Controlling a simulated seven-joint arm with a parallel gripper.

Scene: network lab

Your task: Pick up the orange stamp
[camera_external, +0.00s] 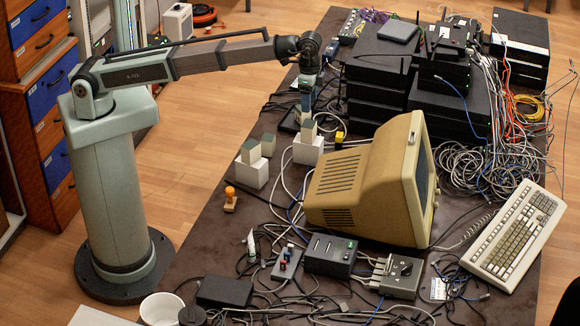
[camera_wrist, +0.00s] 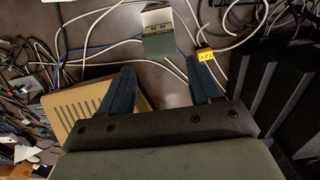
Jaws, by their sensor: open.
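The orange stamp (camera_external: 230,199) stands on the dark table near its left edge, with a round knob above a wider tan base. I do not make it out in the wrist view. My gripper (camera_external: 306,106) is above the table, farther back and to the right of the stamp, pointing down near a small cube on a white block. In the wrist view my gripper (camera_wrist: 160,72) has its two dark blue fingers spread apart with nothing between them.
White blocks (camera_external: 252,172) carrying small cubes stand between my gripper and the stamp. A beige monitor (camera_external: 345,185) is to the right. Black boxes (camera_external: 380,75) stand behind. Cables, a black box (camera_external: 330,256) and a keyboard (camera_external: 513,232) fill the front. Table around the stamp is fairly clear.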

